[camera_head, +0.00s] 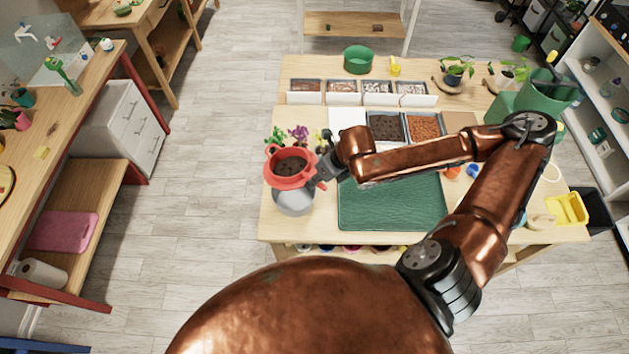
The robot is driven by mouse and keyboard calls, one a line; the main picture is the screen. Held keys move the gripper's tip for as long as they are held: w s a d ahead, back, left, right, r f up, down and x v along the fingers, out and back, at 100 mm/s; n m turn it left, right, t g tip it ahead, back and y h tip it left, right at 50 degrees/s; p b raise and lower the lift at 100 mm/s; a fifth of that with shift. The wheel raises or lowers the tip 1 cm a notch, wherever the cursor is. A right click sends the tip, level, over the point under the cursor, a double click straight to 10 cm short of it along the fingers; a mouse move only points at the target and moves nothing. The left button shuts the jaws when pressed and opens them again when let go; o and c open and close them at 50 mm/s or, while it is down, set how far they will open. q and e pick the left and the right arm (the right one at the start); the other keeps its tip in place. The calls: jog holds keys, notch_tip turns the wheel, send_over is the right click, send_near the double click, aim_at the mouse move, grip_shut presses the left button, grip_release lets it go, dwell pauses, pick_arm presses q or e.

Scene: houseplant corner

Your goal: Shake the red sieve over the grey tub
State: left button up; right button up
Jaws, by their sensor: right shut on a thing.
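The red sieve (289,182) is at the left side of the plant table, with dark soil (290,166) in it. It is above the grey tub (294,203), which shows partly below it; the sieve hides the tub's far part and inside. My right gripper (325,176) reaches in from the right and is shut on the sieve at its right side. My left gripper is not in view.
A green mat (392,203) lies right of the tub. Trays of dark soil (385,127) and orange-brown grains (425,127) stand behind it. Small plants (298,134) stand just behind the sieve. A yellow dustpan-like thing (567,209) is at the right corner.

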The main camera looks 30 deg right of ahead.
jog(key=shift+w, duration=0.1)
grip_shut()
jog(key=shift+w+a+f+p, duration=0.15)
jog(key=shift+f+p, duration=0.1)
jog(key=shift+p, duration=0.15)
notch_tip(320, 180, down, 11)
jog(key=t+p, duration=0.1)
jog(key=p, duration=0.5)
jog(key=shift+s+d+r+t+y+p, duration=0.15)
jog(key=shift+s+d+t+y+p, duration=0.15)
jog(key=shift+d+t+y, duration=0.1)
jog(key=shift+f, duration=0.25)
jog(key=shift+f+b, duration=1.35)
jog(key=shift+b, duration=0.3)
